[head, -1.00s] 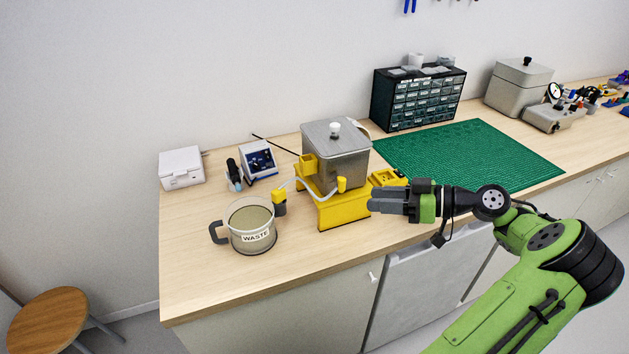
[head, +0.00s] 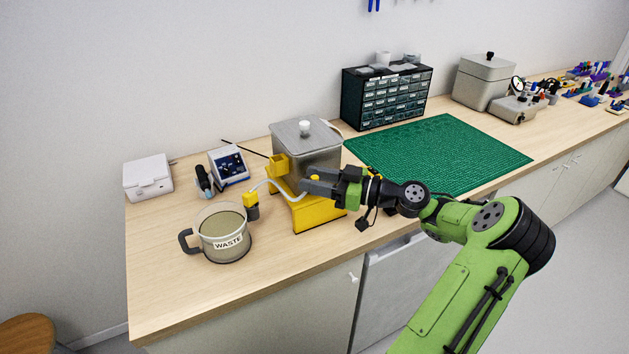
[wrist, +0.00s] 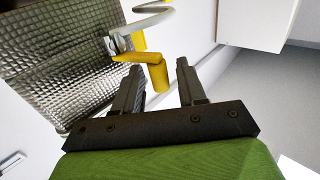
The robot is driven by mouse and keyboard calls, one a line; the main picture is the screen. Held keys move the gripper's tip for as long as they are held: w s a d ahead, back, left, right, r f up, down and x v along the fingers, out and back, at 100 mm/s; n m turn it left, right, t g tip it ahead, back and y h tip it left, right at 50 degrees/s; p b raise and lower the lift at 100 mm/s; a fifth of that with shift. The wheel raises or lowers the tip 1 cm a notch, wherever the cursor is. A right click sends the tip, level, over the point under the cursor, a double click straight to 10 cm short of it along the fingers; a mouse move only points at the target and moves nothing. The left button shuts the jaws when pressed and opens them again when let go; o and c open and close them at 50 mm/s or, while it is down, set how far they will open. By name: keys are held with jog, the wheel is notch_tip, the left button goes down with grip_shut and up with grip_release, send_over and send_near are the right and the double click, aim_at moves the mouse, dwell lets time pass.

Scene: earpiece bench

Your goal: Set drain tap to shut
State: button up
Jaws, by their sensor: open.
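The drain tap is a yellow lever (wrist: 157,75) at the foot of the metal tank (head: 309,146), with a pale hose (head: 281,186) leading from it. In the wrist view its bent end lies near the gap between my fingertips, slightly beyond them. My gripper (head: 306,181) is open at the tank's front right corner, and its fingers partly hide the tap in the head view. I cannot tell whether a finger touches the lever. The hose runs to a yellow clip by the glass waste jug (head: 222,247). The tank stands on a yellow stand (head: 315,217).
A white box (head: 147,178) and a small blue-faced device (head: 229,165) stand behind the jug. A green mat (head: 440,152) and a drawer cabinet (head: 387,97) lie to the right and back.

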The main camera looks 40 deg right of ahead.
jog(key=shift+w+a, duration=0.1)
jog(key=shift+w, duration=0.05)
grip_shut()
